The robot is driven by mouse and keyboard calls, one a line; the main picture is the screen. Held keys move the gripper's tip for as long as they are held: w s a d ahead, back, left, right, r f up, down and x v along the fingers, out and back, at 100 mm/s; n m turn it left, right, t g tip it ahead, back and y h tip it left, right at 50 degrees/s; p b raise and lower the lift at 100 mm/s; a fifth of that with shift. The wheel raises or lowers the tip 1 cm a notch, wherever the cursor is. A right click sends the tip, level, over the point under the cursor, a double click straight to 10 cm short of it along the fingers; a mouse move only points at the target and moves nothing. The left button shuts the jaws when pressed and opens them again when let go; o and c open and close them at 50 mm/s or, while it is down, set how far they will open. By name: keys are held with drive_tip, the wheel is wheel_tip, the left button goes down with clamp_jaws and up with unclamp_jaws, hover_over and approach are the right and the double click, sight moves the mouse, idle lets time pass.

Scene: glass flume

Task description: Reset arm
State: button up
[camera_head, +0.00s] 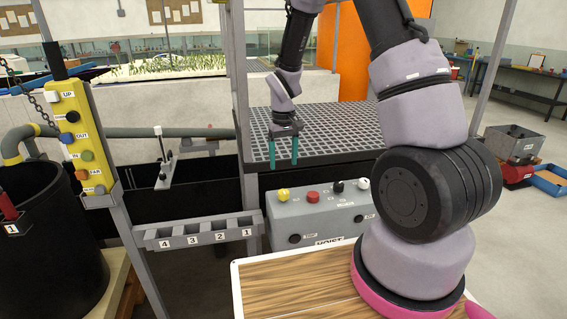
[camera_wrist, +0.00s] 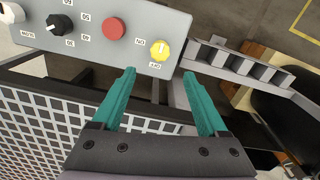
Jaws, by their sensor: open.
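My gripper (camera_head: 283,152) has teal fingers and hangs pointing down in front of the grating platform's edge, above the grey hoist control box (camera_head: 318,212). The fingers are apart with nothing between them. In the wrist view my gripper (camera_wrist: 158,92) also shows open and empty. The control box (camera_wrist: 95,50) lies beyond the fingertips there, with a yellow knob (camera_wrist: 160,50) and a red button (camera_wrist: 113,28). I see no contact between the fingers and the box. My arm rises from its base at the right and bends over toward the platform.
A grey slotted rack (camera_head: 200,232) numbered 1 to 4 stands left of the box. A yellow pendant (camera_head: 82,140) with coloured buttons hangs on a post at the left, near a black tub (camera_head: 45,250). The grating (camera_head: 325,125) lies behind my gripper. Grey posts rise nearby.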

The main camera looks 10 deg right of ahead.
drive_tip(key=s+d+r+m+t+y, duration=0.1)
drive_tip(key=s+d+r+m+t, duration=0.15)
drive_tip(key=r, duration=0.75)
drive_tip(key=s+d+r+m+t, duration=0.1)
drive_tip(key=s+r, duration=0.3)
drive_tip(key=r, duration=0.6)
drive_tip(key=s+d+r+m+t+y, duration=0.1)
drive_tip(key=s+d+r+m+t, duration=0.1)
drive_tip(key=s+r, duration=1)
drive_tip(key=s+t, duration=0.1)
drive_tip(key=s, duration=0.2)
drive_tip(key=shift+d, duration=0.35)
drive_tip(key=shift+s+m+t, duration=0.25)
drive_tip(key=shift+m+t, duration=0.1)
drive_tip(key=shift+c, duration=0.3)
